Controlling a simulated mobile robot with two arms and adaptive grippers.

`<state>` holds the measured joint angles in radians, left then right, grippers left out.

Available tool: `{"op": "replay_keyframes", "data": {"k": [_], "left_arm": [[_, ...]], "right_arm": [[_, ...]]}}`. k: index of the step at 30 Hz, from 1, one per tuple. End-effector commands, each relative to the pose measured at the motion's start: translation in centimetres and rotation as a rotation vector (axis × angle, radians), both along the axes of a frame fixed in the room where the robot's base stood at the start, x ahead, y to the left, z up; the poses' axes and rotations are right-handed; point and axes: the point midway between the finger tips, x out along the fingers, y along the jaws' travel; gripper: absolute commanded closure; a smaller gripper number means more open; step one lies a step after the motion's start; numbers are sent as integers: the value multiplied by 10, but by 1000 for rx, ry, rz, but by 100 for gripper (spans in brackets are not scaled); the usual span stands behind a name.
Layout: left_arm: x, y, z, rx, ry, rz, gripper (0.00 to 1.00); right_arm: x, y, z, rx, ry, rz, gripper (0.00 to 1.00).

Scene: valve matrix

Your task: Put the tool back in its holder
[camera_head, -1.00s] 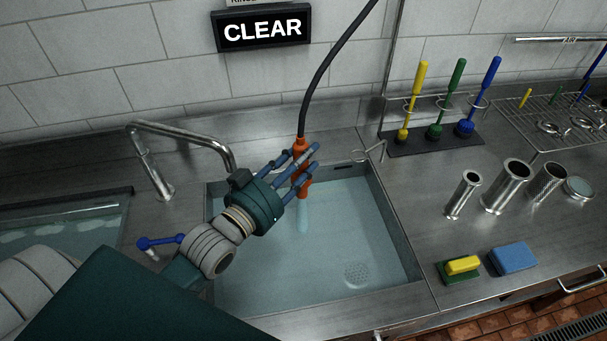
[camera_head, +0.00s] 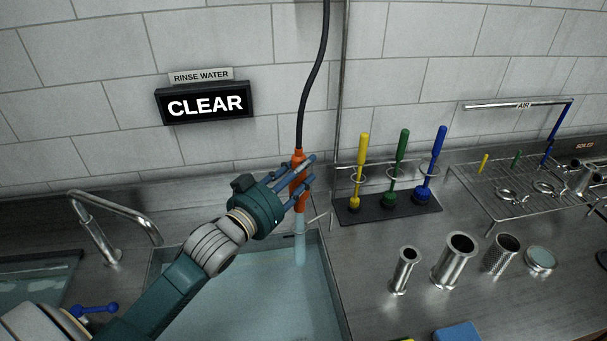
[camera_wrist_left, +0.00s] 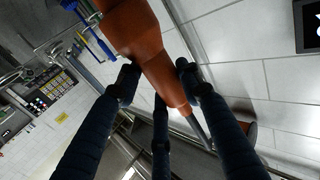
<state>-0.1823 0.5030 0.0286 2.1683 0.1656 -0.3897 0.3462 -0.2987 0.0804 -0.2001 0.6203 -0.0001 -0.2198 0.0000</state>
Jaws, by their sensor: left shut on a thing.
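The tool is an orange spray handle (camera_head: 297,158) on a black hose that rises up the wall. My left gripper (camera_head: 304,176) is shut around it and holds it roughly upright above the rear right part of the sink. A pale, clear stream or tube hangs below the handle. In the left wrist view the orange handle (camera_wrist_left: 137,35) lies between my dark fingers. A small metal hook (camera_head: 318,219), perhaps the holder, juts from the sink's rear right corner, just right of and below the handle. The tool is apart from it. My right gripper is out of view.
The water-filled sink (camera_head: 240,300) lies below, with a bent metal faucet (camera_head: 110,215) at left. To the right stand a brush rack (camera_head: 385,208) with yellow, green and blue brushes, and several metal cylinders (camera_head: 453,262). A CLEAR sign (camera_head: 206,104) hangs on the wall.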

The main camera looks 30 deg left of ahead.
Motion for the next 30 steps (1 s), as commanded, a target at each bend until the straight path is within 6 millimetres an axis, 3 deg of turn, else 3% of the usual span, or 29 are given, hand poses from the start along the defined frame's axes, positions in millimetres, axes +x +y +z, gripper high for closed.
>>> {"op": "replay_keyframes", "data": {"k": [10, 30], "left_arm": [[0, 0, 3, -1, -1, 0, 96], [0, -1, -54, 0, -1, 0, 96]], "right_arm": [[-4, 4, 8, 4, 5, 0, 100], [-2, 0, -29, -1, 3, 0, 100]]}}
